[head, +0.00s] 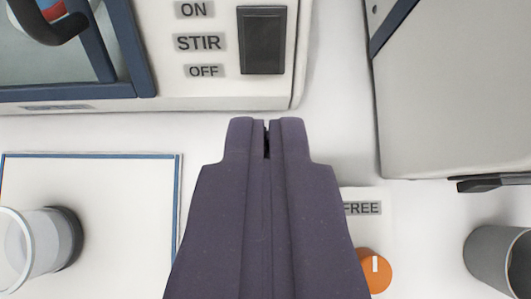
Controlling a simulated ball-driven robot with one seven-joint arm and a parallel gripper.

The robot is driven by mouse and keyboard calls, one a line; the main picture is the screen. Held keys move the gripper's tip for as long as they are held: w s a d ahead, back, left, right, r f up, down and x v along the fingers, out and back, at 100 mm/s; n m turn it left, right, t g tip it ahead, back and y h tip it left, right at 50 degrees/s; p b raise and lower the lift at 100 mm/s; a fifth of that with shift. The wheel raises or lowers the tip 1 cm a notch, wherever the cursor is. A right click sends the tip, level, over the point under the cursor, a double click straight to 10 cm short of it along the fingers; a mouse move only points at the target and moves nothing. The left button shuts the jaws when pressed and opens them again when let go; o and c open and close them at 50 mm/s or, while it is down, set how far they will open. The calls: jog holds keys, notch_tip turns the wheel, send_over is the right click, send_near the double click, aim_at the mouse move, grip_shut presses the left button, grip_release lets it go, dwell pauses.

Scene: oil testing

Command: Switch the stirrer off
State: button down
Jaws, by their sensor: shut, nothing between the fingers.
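The stirrer's black rocker switch (263,40) is set in a white panel at the top middle, right of the labels ON, STIR (199,43) and OFF. Which side of the rocker is pressed is not clear to me. My dark purple gripper (267,124) is shut and empty. In the picture its fingertips are just below the panel's lower edge and the switch, apart from the switch.
A blue-framed window (65,92) with a black curved handle is at the upper left. A grey box (460,90), orange knob (374,270) and grey cup (497,258) are at right.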

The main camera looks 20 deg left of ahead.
aim_at(263, 74)
jog(key=b+x, duration=0.2)
jog(key=x, duration=0.6)
jog(key=shift+a+f, duration=0.1)
jog(key=shift+w+f+b, duration=0.1)
jog(key=shift+f+b, duration=0.35)
jog(key=shift+b, duration=0.15)
jog(key=shift+f+t+b, duration=0.25)
jog(key=shift+t+b, duration=0.25)
jog(key=shift+b, duration=0.6)
jog(key=shift+s+r, duration=0.1)
jog(key=shift+s, duration=0.3)
